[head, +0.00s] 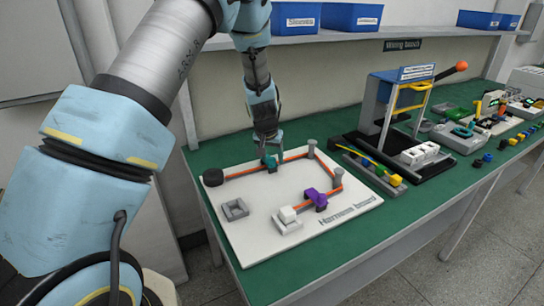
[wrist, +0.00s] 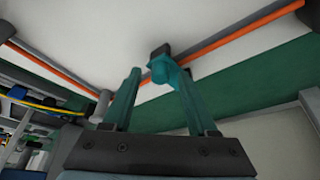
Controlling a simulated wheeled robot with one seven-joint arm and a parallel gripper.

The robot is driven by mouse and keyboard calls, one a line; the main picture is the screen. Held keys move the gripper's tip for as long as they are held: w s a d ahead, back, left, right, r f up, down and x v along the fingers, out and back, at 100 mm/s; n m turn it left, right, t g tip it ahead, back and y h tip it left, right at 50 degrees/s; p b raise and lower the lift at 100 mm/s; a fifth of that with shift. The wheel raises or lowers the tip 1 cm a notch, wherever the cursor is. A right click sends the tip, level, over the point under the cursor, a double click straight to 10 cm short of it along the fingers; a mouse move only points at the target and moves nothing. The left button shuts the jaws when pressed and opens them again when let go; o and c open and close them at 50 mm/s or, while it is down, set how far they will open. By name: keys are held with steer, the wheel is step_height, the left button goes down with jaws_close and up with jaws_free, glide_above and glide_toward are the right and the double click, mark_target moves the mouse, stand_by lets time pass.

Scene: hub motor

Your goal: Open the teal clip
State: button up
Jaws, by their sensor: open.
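The teal clip (head: 270,162) sits on the orange cable (head: 238,172) along the back of the white harness board (head: 335,220). My gripper (head: 266,147) points down right above the clip. In the wrist view the gripper (wrist: 156,76) has its two fingers spread apart. The clip (wrist: 165,72) shows by the right fingertip, with a dark block at its far end. The right finger overlaps part of the clip, and I cannot tell whether they touch. Whether the clip is open or closed is not clear.
A purple clip (head: 316,198) sits on the cable nearer the front, by a white connector (head: 288,214). Grey posts (head: 311,148) and a black round piece (head: 213,177) guide the cable. A grey square holder (head: 235,209) stands at left.

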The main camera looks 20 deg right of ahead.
jaws_close()
stand_by(0.4)
stand_by(0.9)
